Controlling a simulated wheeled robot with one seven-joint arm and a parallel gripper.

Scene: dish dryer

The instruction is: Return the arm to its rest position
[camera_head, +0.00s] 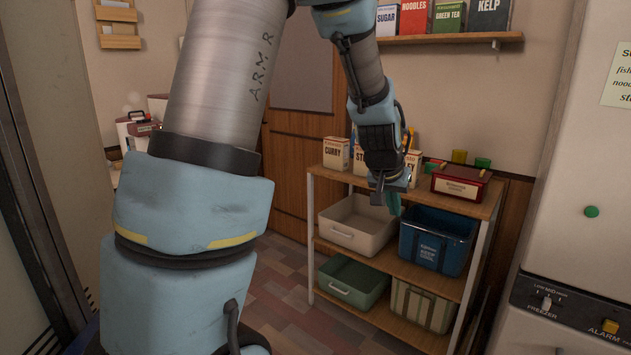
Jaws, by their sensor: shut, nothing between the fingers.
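My arm rises through the left and middle of the head view, bends at the top and hangs down on the right. My gripper (390,192) is at its lower end, pointing down, in front of the wooden shelf unit (455,200). Its fingers look small and dark, with a teal tip, and are shut with nothing seen between them. From this view I cannot tell how far the gripper is from the shelf.
The shelf holds food boxes (337,153), a red box (461,183), a beige bin (357,225), a blue bin (437,239) and a green bin (352,280). A white fridge (570,180) stands at right. A wall shelf (450,38) is above. Tiled floor (300,320) shows below.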

